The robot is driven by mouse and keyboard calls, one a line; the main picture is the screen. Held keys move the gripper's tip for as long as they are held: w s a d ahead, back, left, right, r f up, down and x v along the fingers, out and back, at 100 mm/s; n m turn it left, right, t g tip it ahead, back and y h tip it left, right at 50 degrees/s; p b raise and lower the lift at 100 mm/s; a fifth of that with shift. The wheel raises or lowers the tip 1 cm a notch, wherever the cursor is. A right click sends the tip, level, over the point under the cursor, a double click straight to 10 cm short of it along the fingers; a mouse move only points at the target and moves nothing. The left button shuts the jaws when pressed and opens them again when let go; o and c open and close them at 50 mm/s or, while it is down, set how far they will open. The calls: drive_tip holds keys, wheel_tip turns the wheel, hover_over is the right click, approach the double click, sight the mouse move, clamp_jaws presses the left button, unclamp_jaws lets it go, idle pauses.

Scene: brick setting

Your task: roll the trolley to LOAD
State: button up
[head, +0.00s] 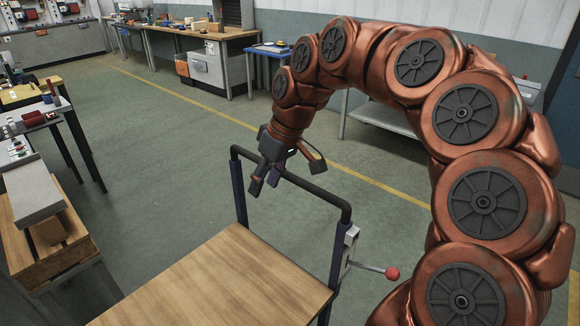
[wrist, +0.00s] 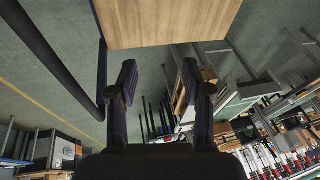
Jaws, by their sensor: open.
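The trolley has a wooden deck (head: 222,280) at the bottom of the head view and a dark push handle (head: 318,192) on upright posts at its far end. A lever with a red knob (head: 392,273) sticks out at its right post. My gripper (head: 265,183) is open and empty by the handle's left part, its fingers pointing down. In the wrist view, the handle (wrist: 50,65) runs left of the fingers, not between them, and the deck (wrist: 165,24) shows beyond the fingertips. No marking reading LOAD is visible.
A workbench (head: 200,35) with drawers stands at the back. Benches and a wooden-topped stand (head: 45,235) line the left side. A small blue table (head: 265,50) and a grey low bench (head: 385,121) stand behind my arm. Green floor (head: 170,150) with a yellow line is clear beyond the trolley.

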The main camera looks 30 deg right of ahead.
drive_tip(key=w+d+f+m+t+p, duration=0.1)
drive_tip(key=w+d+f+t+p, duration=0.1)
drive_tip(key=w+d, duration=1)
drive_tip(key=shift+a+f+p, duration=0.15)
drive_tip(key=shift+f+p, duration=0.9)
drive_tip(key=shift+f, duration=2.3)
clamp_jaws()
